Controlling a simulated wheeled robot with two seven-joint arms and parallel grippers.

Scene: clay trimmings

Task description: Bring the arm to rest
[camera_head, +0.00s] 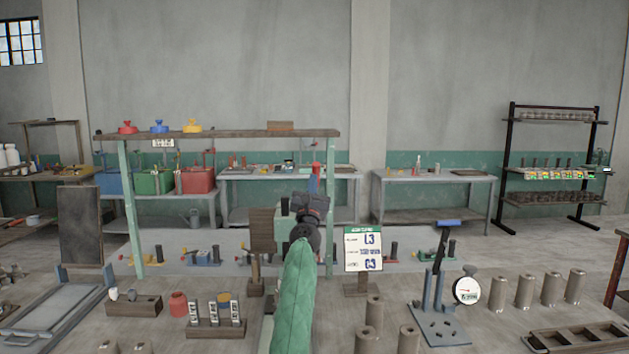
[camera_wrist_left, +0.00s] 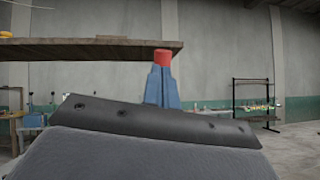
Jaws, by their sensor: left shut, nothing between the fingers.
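My left arm, in a green sleeve, rises from the bottom middle of the head view, over the near workbench. My left gripper (camera_head: 316,168) points up and away, its blue fingers ending in a red tip. It is shut with nothing held. In the left wrist view the blue fingers and red tip (camera_wrist_left: 162,58) stand upright beyond the dark wrist edge, close to the end of a wooden shelf board (camera_wrist_left: 90,48) in the picture. I cannot tell the gap between them. My right gripper is not in view.
A white card sign (camera_head: 364,250) stands right of my arm. A blue-grey stand (camera_head: 439,318), a round dial (camera_head: 466,290) and several clay cylinders stand farther right. A red jar (camera_head: 178,304) is at left. An overhead shelf (camera_head: 235,134) crosses behind my gripper.

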